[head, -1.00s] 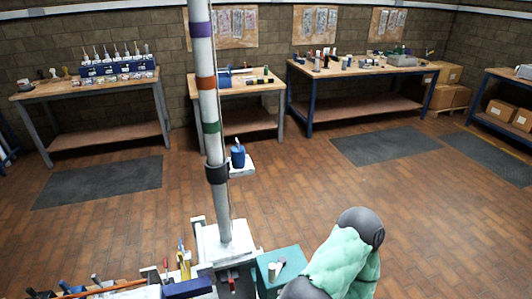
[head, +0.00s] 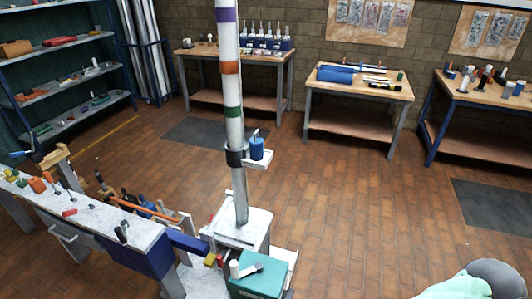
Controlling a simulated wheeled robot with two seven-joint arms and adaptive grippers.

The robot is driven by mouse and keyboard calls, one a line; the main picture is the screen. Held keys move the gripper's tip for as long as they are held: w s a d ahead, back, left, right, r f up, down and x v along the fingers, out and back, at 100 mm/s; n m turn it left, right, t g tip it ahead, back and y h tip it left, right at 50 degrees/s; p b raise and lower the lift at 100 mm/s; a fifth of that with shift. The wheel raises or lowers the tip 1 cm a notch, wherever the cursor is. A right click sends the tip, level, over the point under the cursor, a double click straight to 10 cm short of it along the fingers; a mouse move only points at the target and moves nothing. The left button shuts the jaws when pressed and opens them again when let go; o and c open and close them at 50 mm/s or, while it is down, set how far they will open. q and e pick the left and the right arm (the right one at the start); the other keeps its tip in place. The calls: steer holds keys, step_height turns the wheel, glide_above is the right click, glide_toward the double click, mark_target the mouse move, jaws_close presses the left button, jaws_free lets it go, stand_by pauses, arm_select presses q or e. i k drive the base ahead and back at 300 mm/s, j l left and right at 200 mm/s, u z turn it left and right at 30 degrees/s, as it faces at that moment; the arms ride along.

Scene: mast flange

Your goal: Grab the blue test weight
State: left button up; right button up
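The blue test weight (head: 257,148) is a small blue cylinder with a light stem or hook on top. It stands upright on a small white shelf (head: 258,162) fixed by a black collar (head: 235,156) to the right side of the white mast (head: 232,110). Nothing covers the weight in the head view. A green-sleeved arm part of mine shows at the bottom right corner. Neither of my grippers is in view.
The mast rises from a white base (head: 240,228). A teal box (head: 258,282) sits in front of it. A cluttered workbench (head: 90,222) stands at the left. Brick floor right of the mast is clear. Tables and shelving (head: 65,75) stand behind.

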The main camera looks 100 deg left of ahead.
mark_target(255, 147)
steer(key=i+j+u, duration=0.1)
steer(key=i+u, duration=0.15)
steer(key=u, duration=0.15)
steer(key=i+u, duration=0.2)
steer(key=u, duration=0.2)
steer(key=i+u, duration=0.25)
steer(key=u, duration=0.2)
steer(key=i+l+u, duration=0.1)
steer(key=i+u, duration=0.15)
steer(key=u, duration=0.15)
steer(key=i+j+u, duration=0.15)
steer(key=i+u, duration=0.25)
steer(key=i, duration=0.3)
steer(key=i+l+u, duration=0.1)
steer(key=i+u, duration=0.3)
steer(key=i, duration=0.25)
steer(key=u, duration=0.5)
steer(key=i+u, duration=0.1)
steer(key=u, duration=0.35)
steer(key=l+u, duration=0.15)
steer(key=u, duration=0.35)
steer(key=i+u, duration=0.1)
steer(key=u, duration=0.35)
steer(key=l, duration=0.05)
